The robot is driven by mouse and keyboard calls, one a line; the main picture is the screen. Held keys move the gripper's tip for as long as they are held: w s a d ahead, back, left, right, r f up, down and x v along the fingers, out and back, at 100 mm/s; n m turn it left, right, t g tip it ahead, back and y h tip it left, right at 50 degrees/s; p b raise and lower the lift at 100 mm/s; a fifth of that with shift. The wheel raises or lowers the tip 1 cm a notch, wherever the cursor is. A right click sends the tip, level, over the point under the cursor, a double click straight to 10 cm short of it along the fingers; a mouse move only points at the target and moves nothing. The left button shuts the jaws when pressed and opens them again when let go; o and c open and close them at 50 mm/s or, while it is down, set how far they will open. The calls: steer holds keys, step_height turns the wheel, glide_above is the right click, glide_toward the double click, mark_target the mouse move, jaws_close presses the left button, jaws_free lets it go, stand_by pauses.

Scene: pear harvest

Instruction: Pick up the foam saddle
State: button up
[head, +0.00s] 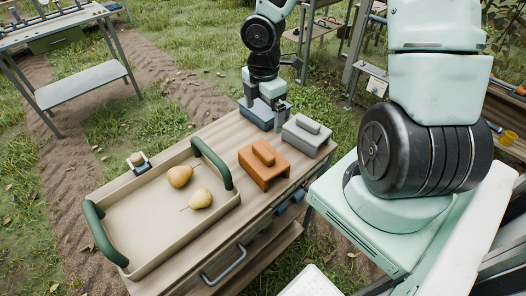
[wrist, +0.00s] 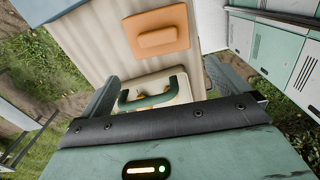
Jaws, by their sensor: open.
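Three saddle-like blocks, each with a raised piece on top where visible, stand at the right end of the wooden bench: an orange one (head: 264,166), a grey one (head: 307,136) and a blue one (head: 257,115). I cannot tell by looks which is the foam saddle. My gripper (head: 266,106) is open at the bench's far edge, over or just beside the blue block, and partly hides it. I cannot tell whether they touch. In the wrist view the orange block (wrist: 157,32) lies beyond my spread fingers (wrist: 158,90).
A beige tray (head: 130,212) with green handles holds two pears (head: 180,176) on the left of the bench (head: 228,133). A small item (head: 138,162) stands by its far rim. A metal table (head: 82,84) stands far left. Grass lies behind the bench.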

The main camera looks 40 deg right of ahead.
steer(key=b, duration=0.3)
glide_above(263, 150)
steer(key=f, duration=1.1)
steer(key=shift+s+a, duration=0.2)
steer(key=shift+s, duration=0.05)
steer(key=shift+w+d+f+b, duration=0.15)
steer(key=shift+f+b, duration=0.25)
steer(key=shift+f, duration=0.95)
steer(key=shift+w+d+f+b, duration=0.1)
steer(key=shift+f+b, duration=0.25)
steer(key=shift+f, duration=1)
steer(key=c, duration=0.9)
